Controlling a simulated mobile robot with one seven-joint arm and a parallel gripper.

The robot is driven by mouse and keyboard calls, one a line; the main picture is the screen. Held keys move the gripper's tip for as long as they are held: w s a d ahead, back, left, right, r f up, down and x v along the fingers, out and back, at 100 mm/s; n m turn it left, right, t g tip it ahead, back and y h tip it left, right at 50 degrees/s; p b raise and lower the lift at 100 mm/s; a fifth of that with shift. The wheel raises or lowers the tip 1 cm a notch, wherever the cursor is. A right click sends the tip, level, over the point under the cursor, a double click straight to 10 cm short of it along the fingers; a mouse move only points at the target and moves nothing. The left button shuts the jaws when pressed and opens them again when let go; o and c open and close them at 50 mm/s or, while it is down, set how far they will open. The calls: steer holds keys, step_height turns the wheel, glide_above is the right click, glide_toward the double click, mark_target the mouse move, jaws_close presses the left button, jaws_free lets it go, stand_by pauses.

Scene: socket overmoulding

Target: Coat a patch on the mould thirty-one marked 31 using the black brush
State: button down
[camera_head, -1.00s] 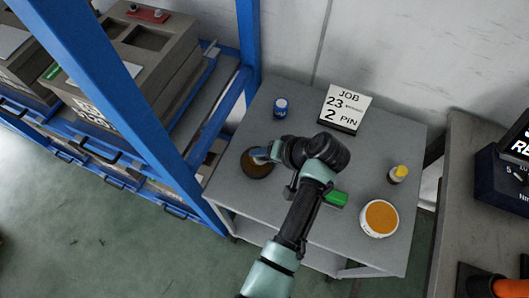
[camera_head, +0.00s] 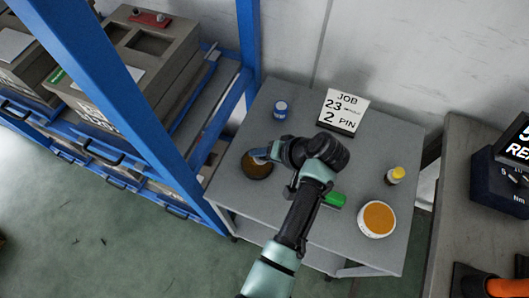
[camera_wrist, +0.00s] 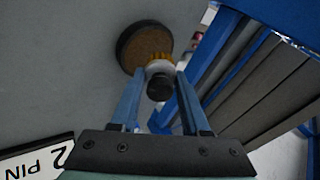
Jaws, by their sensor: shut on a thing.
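My gripper (camera_wrist: 160,98) is shut on the black brush (camera_wrist: 160,88), whose dark handle end and yellowish collar show between the blue fingers in the wrist view. In the head view my gripper (camera_head: 262,153) is over a dark round pot (camera_head: 257,172) with brown contents on the grey table. The pot (camera_wrist: 124,44) is just beyond the brush in the wrist view; whether the bristles touch the contents is hidden. Large grey-brown moulds (camera_head: 150,65) stand on the blue rack at left. Their markings are partly hidden by a blue post, and I cannot read a 31.
The table (camera_head: 300,245) also holds a blue tin (camera_head: 281,109), a job sign (camera_head: 342,111), a green object (camera_head: 336,199), a yellow-capped bottle (camera_head: 395,175) and a white tub (camera_head: 365,232) with orange contents. The rack's blue post (camera_head: 150,125) stands between table and moulds.

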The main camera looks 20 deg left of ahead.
steer(key=shift+r+p, duration=2.5)
steer(key=shift+r, duration=0.35)
steer(key=shift+d+f, duration=0.1)
steer(key=shift+f, duration=0.05)
